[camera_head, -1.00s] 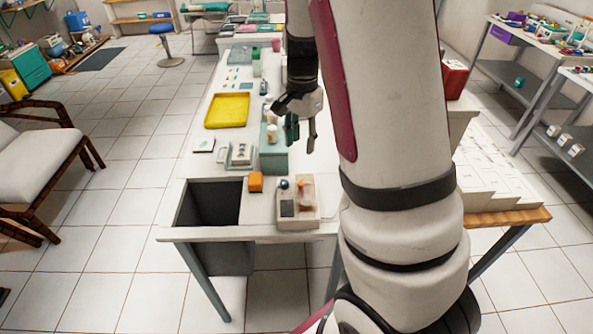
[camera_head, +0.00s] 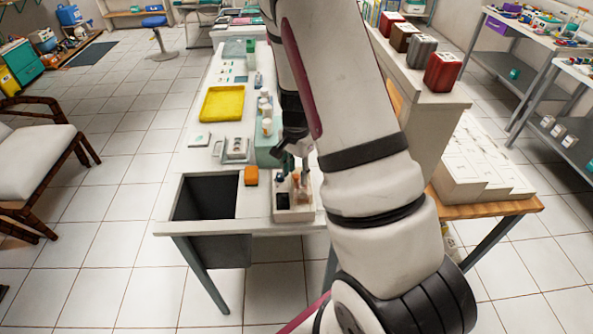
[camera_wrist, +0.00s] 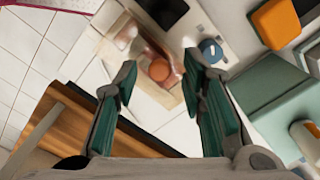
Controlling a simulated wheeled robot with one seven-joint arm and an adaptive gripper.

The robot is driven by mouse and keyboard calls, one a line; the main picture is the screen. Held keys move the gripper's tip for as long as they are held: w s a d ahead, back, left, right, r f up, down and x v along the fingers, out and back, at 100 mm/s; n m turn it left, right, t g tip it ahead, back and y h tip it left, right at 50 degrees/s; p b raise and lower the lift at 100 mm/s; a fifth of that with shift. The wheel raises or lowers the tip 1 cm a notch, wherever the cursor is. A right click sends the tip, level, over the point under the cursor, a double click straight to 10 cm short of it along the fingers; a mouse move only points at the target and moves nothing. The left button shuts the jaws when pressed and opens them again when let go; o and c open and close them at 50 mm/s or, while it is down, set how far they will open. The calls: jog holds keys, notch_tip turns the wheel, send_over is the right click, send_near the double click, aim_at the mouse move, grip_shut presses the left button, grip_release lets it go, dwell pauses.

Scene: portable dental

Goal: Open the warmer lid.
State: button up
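The warmer (camera_head: 282,214) is a small white device near the front edge of the long white table, with a dark panel. In the wrist view, the warmer (camera_wrist: 208,28) shows a dark screen, a blue dial (camera_wrist: 210,50) and a see-through lid-like part with a round orange-brown knob (camera_wrist: 158,69). My gripper (camera_head: 291,172) is over the back of the warmer. In the wrist view, my gripper (camera_wrist: 160,66) is open, with its two green-padded fingers on either side of the knob in the picture. I cannot tell whether they touch anything.
An orange block (camera_head: 251,176) lies left of the warmer. A green box (camera_head: 267,150) with white bottles stands behind it. A dark open bin (camera_head: 206,197) is at the table's front left, and a yellow tray (camera_head: 222,103) is farther back.

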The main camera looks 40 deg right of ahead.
grip_shut()
